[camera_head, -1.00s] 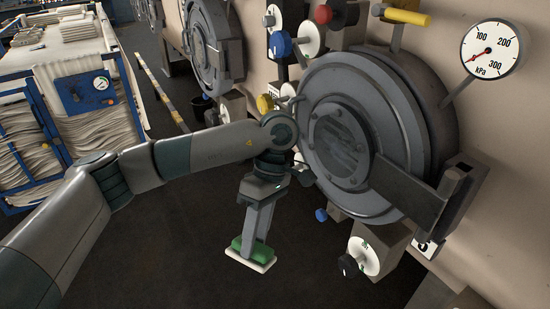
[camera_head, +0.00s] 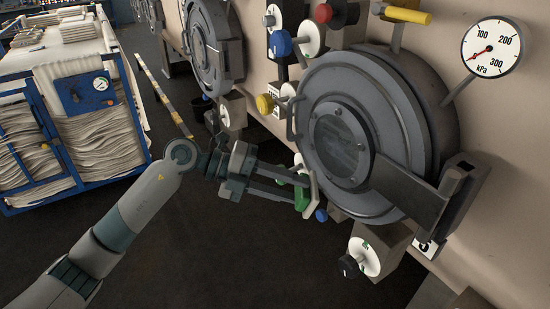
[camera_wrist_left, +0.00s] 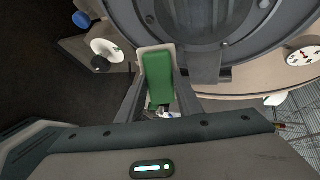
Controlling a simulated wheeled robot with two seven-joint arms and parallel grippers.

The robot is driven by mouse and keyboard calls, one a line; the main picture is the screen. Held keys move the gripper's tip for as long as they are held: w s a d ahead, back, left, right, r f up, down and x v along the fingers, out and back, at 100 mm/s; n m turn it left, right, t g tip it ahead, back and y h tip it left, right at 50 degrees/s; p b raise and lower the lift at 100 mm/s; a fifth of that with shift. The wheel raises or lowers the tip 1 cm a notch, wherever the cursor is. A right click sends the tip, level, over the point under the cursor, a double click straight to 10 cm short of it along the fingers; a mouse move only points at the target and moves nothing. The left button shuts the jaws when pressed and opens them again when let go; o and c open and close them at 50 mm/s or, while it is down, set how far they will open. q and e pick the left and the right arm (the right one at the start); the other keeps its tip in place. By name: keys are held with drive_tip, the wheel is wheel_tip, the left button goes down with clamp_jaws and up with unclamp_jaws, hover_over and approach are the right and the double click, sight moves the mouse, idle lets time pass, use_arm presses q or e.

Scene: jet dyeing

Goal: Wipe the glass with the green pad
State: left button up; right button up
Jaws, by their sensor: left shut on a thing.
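The green pad (camera_head: 302,196) has a white face and is held in my left gripper (camera_head: 297,190), to the lower left of the round door. The left gripper is shut on it, and its white face is toward the machine. In the left wrist view the green pad (camera_wrist_left: 159,78) sits between the two fingers (camera_wrist_left: 158,98). The glass (camera_head: 342,145) is a dark round window with smudges in the middle of the grey machine door (camera_head: 395,120). It also shows in the left wrist view (camera_wrist_left: 190,15). The pad is apart from the glass. My right gripper is not in view.
A door handle (camera_head: 292,118) sticks out at the door's left edge. A hinge bracket (camera_head: 425,195) crosses its right side. A dial with a black knob (camera_head: 348,266) juts out below. A pressure gauge (camera_head: 492,47) is at upper right. A blue cart (camera_head: 75,110) stands at left.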

use_arm(q)
drive_tip(key=w+a+r+n+t, duration=0.3)
drive_tip(key=w+n+t, duration=0.3)
drive_tip(key=t, duration=0.4)
drive_tip(key=shift+w+a+r+n+h, duration=0.2)
drive_tip(key=shift+a+n+h, duration=0.1)
drive_tip(key=shift+a+n, duration=0.15)
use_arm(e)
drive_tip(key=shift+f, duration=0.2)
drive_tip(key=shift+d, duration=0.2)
use_arm(q)
drive_tip(key=shift+d, duration=0.1)
